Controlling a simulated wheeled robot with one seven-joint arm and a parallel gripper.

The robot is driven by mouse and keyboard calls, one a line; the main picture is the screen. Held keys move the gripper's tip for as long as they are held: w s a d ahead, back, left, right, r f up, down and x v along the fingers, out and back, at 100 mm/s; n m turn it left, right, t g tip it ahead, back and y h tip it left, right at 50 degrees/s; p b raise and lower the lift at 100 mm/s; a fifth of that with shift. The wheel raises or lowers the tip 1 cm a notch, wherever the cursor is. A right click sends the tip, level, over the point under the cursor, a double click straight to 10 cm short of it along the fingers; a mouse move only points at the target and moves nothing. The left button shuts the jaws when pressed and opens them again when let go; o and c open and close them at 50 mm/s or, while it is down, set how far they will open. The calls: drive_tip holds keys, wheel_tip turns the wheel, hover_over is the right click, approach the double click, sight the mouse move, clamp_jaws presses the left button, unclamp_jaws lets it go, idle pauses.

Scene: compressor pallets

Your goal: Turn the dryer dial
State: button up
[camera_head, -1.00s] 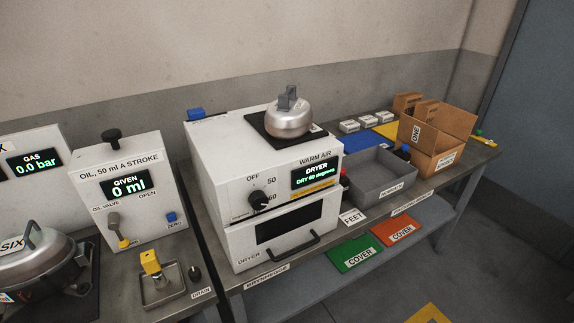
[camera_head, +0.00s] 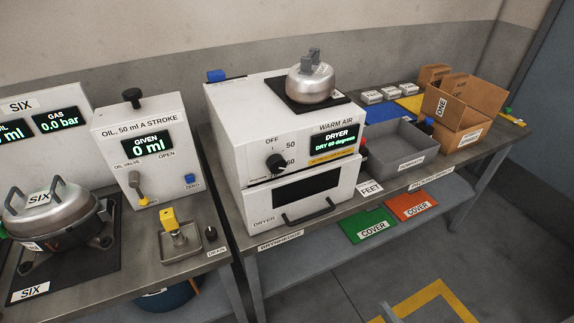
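The dryer (camera_head: 225,130) is a white box on the bench in the middle of the head view. Its black dial (camera_head: 276,163) is on the front face, with OFF above it and 50 and 60 to its right. Which mark the dial points at is too small to tell surely. The dryer's display (camera_head: 334,140) reads "DRYER, DRY 60 degrees" in green under WARM AIR. A dark window and a door handle (camera_head: 309,213) are below the dial. My gripper is not in view.
A grey compressor (camera_head: 311,84) stands on the dryer's top. The oil unit (camera_head: 115,150) and another compressor (camera_head: 55,205) are at left. A grey bin (camera_head: 375,165) and cardboard box (camera_head: 468,98) are at right. A small grey piece of something unclear shows at the bottom edge.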

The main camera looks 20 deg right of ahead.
sight(279, 167)
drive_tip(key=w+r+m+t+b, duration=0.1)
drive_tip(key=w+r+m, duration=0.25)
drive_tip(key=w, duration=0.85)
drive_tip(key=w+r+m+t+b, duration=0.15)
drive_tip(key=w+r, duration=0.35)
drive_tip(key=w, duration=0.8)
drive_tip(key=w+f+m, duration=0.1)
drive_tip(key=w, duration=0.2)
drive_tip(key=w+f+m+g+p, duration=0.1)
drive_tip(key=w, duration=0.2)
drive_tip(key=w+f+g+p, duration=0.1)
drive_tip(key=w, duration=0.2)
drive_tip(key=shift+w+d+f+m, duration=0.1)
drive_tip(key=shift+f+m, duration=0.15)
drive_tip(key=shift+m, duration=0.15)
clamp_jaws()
